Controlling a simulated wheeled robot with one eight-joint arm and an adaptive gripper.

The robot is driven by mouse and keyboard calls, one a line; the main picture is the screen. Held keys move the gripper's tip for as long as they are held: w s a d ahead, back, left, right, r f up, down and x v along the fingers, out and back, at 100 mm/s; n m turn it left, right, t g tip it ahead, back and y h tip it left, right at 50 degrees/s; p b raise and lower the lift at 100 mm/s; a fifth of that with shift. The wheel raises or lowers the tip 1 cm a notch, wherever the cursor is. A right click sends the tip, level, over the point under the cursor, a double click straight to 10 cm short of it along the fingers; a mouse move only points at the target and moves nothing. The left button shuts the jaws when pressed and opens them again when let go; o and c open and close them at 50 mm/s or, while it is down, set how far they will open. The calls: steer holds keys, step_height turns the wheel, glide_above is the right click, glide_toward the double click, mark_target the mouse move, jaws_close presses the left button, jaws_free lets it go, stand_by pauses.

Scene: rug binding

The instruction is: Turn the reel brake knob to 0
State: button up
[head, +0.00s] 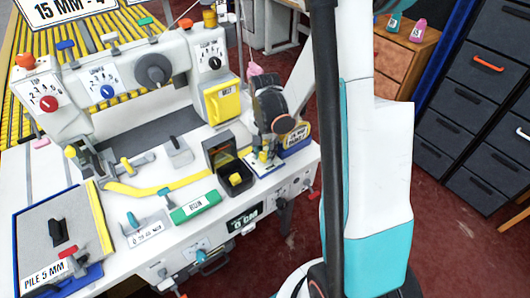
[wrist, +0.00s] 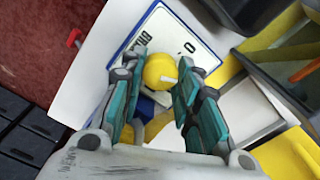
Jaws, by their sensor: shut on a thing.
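The reel brake knob (wrist: 160,72) is a round yellow knob in the middle of the wrist view. A white pointer on it points toward the lower right. It stands by a white plate (wrist: 181,27) with a blue border, which carries a "0" and partly covered lettering. My gripper (wrist: 163,69) has its two teal fingers shut on the knob, one on each side. In the head view my gripper (head: 265,155) is down at the right end of the white machine bench, where its fingers and wrist hide most of the knob. Other scale marks are hidden.
A dark open box (head: 222,152) with a yellow piece stands just left of my gripper. A yellow-and-blue labelled part (head: 297,137) is close on its right. The sewing machine (head: 150,75) rises behind. Dark drawers (head: 485,90) stand beyond red floor at right.

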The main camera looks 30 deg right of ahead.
mark_target(264, 153)
steer(key=n, duration=0.4)
steer(key=shift+n+b, duration=0.3)
steer(key=shift+b, duration=0.05)
steer(key=n, duration=0.4)
steer(key=shift+w, duration=0.1)
steer(key=shift+n, duration=0.3)
steer(key=o, duration=1.1)
steer(key=shift+a, duration=0.1)
steer(key=shift+c, duration=0.2)
steer(key=shift+r, duration=0.1)
step_height(264, 153, up, 12)
